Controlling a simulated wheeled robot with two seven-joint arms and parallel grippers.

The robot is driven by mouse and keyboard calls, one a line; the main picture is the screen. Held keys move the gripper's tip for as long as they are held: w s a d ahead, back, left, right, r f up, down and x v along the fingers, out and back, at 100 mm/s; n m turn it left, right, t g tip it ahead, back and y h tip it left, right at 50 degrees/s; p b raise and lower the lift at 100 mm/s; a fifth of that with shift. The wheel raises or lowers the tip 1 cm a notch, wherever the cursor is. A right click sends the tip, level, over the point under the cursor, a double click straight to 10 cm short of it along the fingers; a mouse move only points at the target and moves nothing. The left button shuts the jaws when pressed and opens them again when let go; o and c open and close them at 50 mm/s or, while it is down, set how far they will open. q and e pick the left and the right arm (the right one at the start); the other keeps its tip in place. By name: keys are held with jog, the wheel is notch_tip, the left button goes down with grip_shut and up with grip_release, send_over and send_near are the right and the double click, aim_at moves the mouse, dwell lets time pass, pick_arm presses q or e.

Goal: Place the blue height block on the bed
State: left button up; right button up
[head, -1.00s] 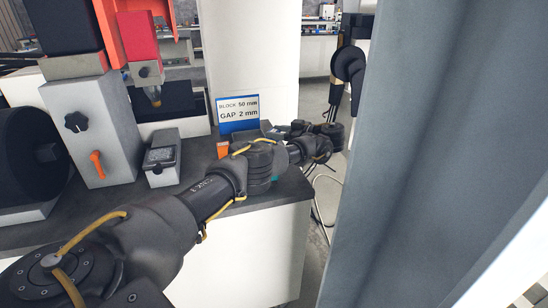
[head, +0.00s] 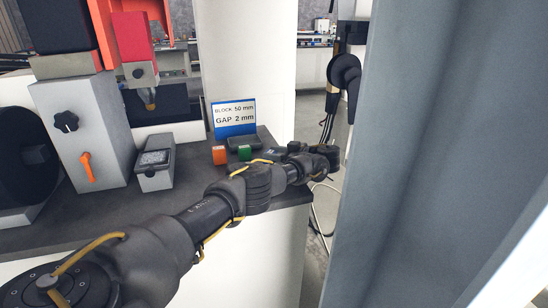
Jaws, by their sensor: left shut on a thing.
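My left arm reaches from the lower left across the bench. My left gripper (head: 326,163) is at its far end, past the bench's right edge. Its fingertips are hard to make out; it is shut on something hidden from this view. No blue height block shows clearly. An orange block (head: 219,155) and a green block (head: 244,153) stand on the bench, behind my arm. The bed seems to be the dark part (head: 178,108) under the red head (head: 134,37) at the upper left, far from my gripper. My right gripper is not in view.
A blue-and-white sign (head: 235,117) reads "BLOCK 50 mm, GAP 2 mm". A small grey box (head: 154,168) and a machine housing (head: 88,130) with a knob and orange lever stand left. A large grey panel (head: 430,150) fills the right. Bare dark bench (head: 110,215) lies in front.

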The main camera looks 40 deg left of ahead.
pick_arm(q)
jog(key=shift+f, duration=0.25)
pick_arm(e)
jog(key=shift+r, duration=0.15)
pick_arm(q)
jog(key=o, duration=1.3)
jog(key=shift+o, duration=0.2)
jog(key=shift+r, duration=0.1)
jog(key=shift+d, duration=0.4)
jog(key=p+v, duration=0.3)
jog(key=v, duration=0.3)
jog(key=shift+r, duration=0.1)
jog(key=shift+w+d, duration=0.15)
jog(key=shift+d, duration=0.2)
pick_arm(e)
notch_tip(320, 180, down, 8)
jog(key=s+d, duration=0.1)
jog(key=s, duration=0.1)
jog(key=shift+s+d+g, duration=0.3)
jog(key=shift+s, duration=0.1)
